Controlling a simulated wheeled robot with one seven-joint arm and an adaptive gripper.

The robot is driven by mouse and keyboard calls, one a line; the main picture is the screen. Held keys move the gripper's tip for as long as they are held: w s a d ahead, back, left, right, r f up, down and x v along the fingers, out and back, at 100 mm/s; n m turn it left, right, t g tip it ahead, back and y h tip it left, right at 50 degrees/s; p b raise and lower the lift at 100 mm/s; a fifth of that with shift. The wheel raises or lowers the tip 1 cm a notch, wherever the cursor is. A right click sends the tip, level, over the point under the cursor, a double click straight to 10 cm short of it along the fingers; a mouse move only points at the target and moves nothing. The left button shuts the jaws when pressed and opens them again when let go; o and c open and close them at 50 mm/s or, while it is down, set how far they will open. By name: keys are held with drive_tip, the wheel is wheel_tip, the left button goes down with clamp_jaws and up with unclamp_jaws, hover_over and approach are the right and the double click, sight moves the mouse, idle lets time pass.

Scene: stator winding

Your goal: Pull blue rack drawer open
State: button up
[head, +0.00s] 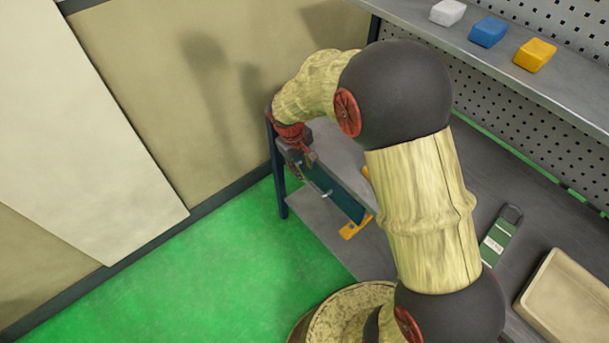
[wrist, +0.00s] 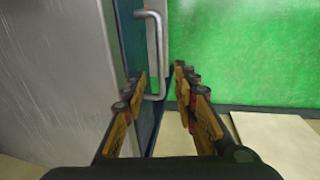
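The blue drawer front (head: 345,198) shows in the head view as a dark teal panel at the left end of the workbench. In the wrist view the blue front (wrist: 133,45) is seen at a steep angle. Its silver bar handle (wrist: 163,45) stands out from it. My gripper (wrist: 160,82) is open, with one finger on each side of the handle's lower end in the picture. I see a gap between the handle and the right finger; contact with the left finger is unclear. In the head view my arm partly hides the gripper and drawer.
A grey shelf (head: 483,45) above holds white (head: 447,12), blue (head: 488,32) and yellow (head: 535,55) blocks. A green padlock-shaped item (head: 497,243) and a beige tray (head: 568,305) lie on the bench. The green floor (head: 215,270) is clear in front.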

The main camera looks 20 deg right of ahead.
sight(307, 181)
drive_tip(key=f+b, duration=0.1)
drive_tip(key=f, duration=0.1)
drive_tip(key=d+f, duration=0.1)
drive_tip(key=f, duration=0.2)
drive_tip(key=f+b, duration=0.1)
drive_tip(key=f, duration=0.1)
drive_tip(key=shift+w+d+f+b, duration=0.15)
drive_tip(key=shift+d+f+b, duration=0.05)
drive_tip(key=shift+f+b, duration=0.15)
clamp_jaws()
idle(0.6)
